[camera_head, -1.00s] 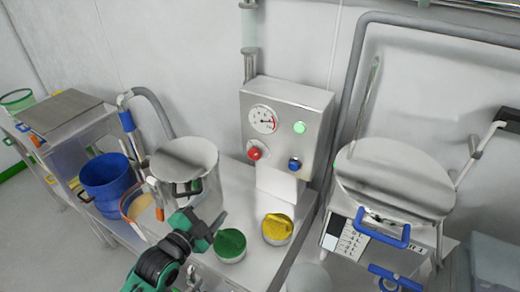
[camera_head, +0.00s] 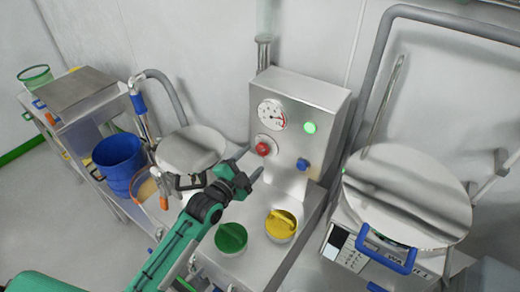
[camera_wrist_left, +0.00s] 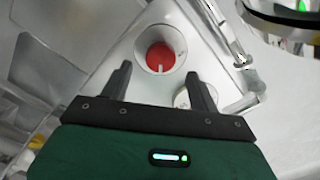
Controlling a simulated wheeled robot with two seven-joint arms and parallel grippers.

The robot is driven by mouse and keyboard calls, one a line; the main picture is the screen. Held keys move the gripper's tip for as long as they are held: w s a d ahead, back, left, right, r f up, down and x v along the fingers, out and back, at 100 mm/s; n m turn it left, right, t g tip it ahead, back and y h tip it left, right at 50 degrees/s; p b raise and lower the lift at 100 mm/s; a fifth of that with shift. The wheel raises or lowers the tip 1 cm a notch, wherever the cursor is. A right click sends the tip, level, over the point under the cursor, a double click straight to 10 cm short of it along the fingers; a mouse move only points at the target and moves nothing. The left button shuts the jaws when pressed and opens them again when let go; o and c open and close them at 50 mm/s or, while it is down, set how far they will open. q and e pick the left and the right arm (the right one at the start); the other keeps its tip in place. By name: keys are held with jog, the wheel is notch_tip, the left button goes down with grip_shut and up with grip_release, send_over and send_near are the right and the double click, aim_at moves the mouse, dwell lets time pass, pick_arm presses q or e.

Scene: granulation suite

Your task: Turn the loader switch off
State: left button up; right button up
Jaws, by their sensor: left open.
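A steel control box (camera_head: 292,118) stands on the bench against the wall. Its sloped face carries a red knob (camera_head: 264,147), a blue knob (camera_head: 302,164), a green lamp (camera_head: 310,127) that glows, and a round gauge (camera_head: 272,113). No label telling which is the loader switch is readable. My left gripper (camera_head: 248,165) is open and empty, just in front of and below the red knob. In the left wrist view the red knob (camera_wrist_left: 160,56) with a white mark lies ahead between the two spread fingertips (camera_wrist_left: 159,72), apparently untouched. My right gripper is not in view.
A green-topped cup (camera_head: 231,238) and a yellow-topped cup (camera_head: 281,225) stand on the bench below the box. A lidded steel pot (camera_head: 190,150) is left of it. A large lidded vessel (camera_head: 406,190) stands right. A blue bucket (camera_head: 118,158) is far left.

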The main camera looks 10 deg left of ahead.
aim_at(261, 151)
pick_arm(q)
jog(key=x, duration=0.3)
jog(key=shift+w+d+r+p, duration=0.1)
jog(key=shift+w+d+p, duration=0.05)
jog(key=shift+w+p, duration=0.2)
jog(key=shift+w+d, duration=0.25)
jog(key=shift+w, duration=0.2)
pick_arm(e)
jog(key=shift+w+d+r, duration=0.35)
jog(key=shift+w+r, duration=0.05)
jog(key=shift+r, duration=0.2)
pick_arm(q)
jog(key=c, duration=1)
jog(key=shift+o, duration=0.2)
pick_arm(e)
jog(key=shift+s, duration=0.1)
